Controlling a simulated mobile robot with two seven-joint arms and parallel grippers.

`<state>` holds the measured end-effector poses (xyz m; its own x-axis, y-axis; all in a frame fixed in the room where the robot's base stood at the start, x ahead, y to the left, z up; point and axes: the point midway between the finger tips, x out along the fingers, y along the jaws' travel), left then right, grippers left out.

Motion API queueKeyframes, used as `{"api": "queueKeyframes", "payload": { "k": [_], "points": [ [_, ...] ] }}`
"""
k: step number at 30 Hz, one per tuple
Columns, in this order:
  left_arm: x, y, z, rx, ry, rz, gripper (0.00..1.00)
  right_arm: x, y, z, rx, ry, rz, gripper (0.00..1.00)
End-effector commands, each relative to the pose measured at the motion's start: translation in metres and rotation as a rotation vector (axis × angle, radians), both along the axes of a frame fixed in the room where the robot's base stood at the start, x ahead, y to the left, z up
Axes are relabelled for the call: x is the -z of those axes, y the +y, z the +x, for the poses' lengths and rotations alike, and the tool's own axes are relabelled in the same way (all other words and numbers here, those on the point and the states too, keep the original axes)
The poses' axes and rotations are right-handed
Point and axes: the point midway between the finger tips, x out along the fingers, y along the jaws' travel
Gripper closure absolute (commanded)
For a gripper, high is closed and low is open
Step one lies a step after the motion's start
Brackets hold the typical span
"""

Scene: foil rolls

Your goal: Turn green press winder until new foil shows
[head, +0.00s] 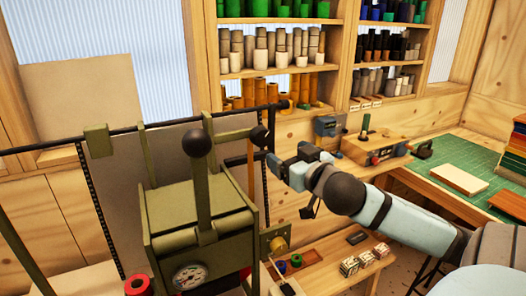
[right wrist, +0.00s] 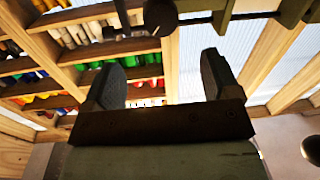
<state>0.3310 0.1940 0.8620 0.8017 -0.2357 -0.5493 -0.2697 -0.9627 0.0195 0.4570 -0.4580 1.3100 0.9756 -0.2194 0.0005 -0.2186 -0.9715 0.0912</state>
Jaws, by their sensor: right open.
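The green press (head: 200,215) stands at the centre-left of the head view, with a lever ending in a dark ball. A green crank arm (head: 232,135) with a dark round knob (head: 259,136) is at its upper right and looks like the winder. A narrow orange-gold strip (head: 251,170) hangs below it, perhaps foil. My right gripper (head: 277,162) is just right of and below the knob, apart from it. In the right wrist view its fingers (right wrist: 161,78) are spread and empty, with the dark knob (right wrist: 160,17) beyond them. My left gripper is not in view.
A brass round part (head: 279,244) sits on the press's right side. Shelves of coloured rolls (head: 275,50) stand behind. A low wooden bench (head: 330,262) holds small items, and a green-matted table (head: 460,160) is at the right. A dark bar crosses behind the press.

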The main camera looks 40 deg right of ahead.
Motion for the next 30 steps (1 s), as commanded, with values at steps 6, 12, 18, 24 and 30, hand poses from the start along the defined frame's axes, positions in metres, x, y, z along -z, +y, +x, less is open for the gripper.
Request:
{"api": "queueKeyframes", "payload": {
  "k": [6, 12, 18, 24, 30],
  "points": [
    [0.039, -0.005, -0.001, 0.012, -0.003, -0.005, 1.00, 0.007, -0.003, 0.016, -0.005, -0.004, -0.005, 0.18],
    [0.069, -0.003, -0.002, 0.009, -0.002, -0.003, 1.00, 0.006, -0.006, 0.027, 0.000, -0.003, -0.006, 0.18],
    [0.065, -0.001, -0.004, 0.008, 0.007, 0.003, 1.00, -0.004, -0.013, 0.056, 0.003, 0.001, -0.004, 0.18],
    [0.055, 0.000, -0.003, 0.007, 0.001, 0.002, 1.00, -0.004, -0.019, 0.080, 0.003, 0.000, 0.000, 0.18],
    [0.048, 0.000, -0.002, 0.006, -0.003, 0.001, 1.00, -0.002, -0.024, 0.100, 0.004, 0.001, 0.000, 0.18]
  ]
}}
